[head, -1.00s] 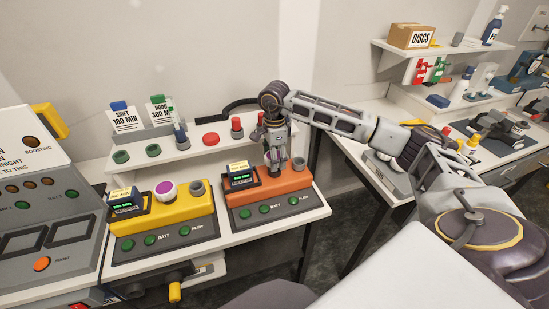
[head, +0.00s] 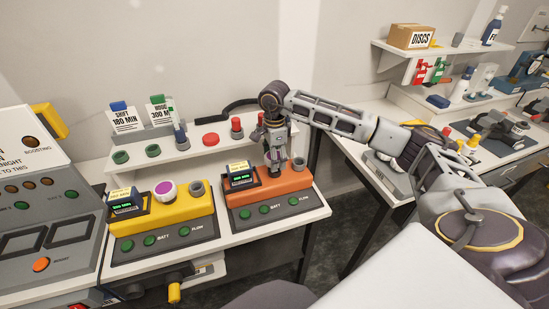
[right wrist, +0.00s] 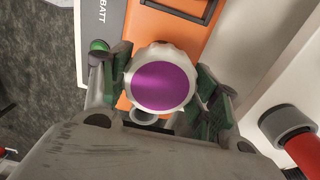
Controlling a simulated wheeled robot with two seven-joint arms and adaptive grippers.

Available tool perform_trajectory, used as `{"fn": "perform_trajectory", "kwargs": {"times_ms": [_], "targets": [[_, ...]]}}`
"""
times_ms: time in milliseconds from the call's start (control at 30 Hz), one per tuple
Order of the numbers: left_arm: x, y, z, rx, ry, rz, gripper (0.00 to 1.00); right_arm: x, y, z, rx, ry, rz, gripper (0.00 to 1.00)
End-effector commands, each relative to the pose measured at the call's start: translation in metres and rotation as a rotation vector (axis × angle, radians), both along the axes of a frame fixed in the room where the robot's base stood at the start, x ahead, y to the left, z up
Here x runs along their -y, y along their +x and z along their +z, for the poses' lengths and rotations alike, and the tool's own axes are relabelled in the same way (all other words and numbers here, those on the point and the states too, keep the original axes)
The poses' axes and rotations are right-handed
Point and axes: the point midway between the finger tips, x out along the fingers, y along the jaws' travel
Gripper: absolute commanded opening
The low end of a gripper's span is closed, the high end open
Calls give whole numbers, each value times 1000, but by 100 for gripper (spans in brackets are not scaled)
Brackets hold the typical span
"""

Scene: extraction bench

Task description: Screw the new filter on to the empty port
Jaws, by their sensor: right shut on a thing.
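The new filter, white with a purple top (right wrist: 160,85), sits between the fingers of my right gripper (right wrist: 164,88) in the right wrist view. My right gripper (head: 275,163) is shut on it and points down over the middle of the orange unit (head: 240,199). The gripper mostly hides the filter in the head view. The port directly under the filter is hidden, so I cannot tell whether the filter touches it. A grey port (head: 298,164) stands on the orange unit just right of the gripper. My left gripper is out of view.
The yellow unit (head: 134,222) at left carries another purple-topped filter (head: 166,190) and a grey port (head: 197,187). The shelf behind (head: 250,141) holds green rings, a red disc (head: 211,139) and red-topped cylinders. A box marked DISCS (head: 412,37) stands on the right wall shelf.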

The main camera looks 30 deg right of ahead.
Motion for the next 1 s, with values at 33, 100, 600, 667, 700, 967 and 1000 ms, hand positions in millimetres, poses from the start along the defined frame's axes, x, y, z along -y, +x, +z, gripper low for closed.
{"fn": "perform_trajectory", "kwargs": {"times_ms": [33, 100, 600, 667, 700, 967, 1000], "targets": [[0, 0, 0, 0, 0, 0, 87, 0, 0, 0, 0, 0, 0, 28], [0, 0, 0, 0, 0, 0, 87, 0, 0, 0, 0, 0, 0, 28], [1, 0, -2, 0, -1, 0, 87, 0, 0, 0, 0, 0, 0, 28], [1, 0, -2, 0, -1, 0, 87, 0, 0, 0, 0, 0, 0, 28], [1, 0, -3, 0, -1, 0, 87, 0, 0, 0, 0, 0, 0, 28], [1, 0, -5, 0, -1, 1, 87, 0, 0, -4, 0, 0, 0, 28], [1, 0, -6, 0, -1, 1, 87, 0, 0, -5, 0, 0, 0, 28]]}}
